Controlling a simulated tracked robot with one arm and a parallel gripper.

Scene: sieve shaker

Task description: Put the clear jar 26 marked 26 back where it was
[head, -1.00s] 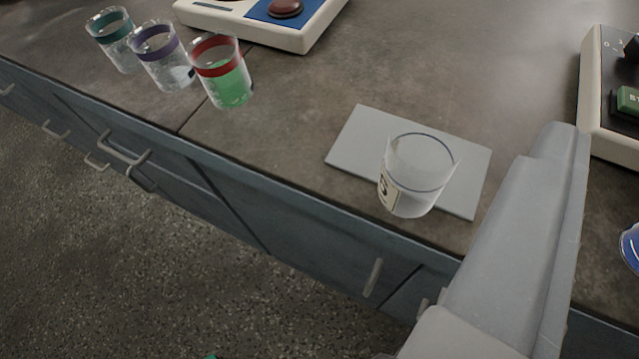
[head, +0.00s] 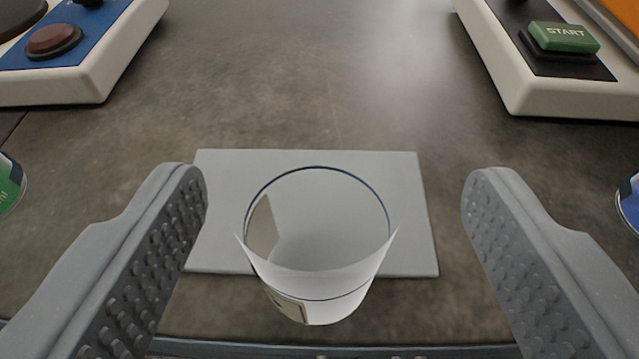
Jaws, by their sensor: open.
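A clear jar (head: 335,285) with a thin dark line around it and a pale label on its side stands upright at the front of a grey mat (head: 405,180). The label's marking is not readable now. It looks empty. My gripper (head: 333,195) is open, one finger on each side of the jar, with a clear gap on both sides. Neither finger touches it.
A device with a blue panel and red button (head: 54,42) stands at the back left. Another device with a green START button (head: 562,37) stands at the back right. A green container (head: 9,183) and a blue one (head: 629,203) show at the edges. The counter behind the mat is clear.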

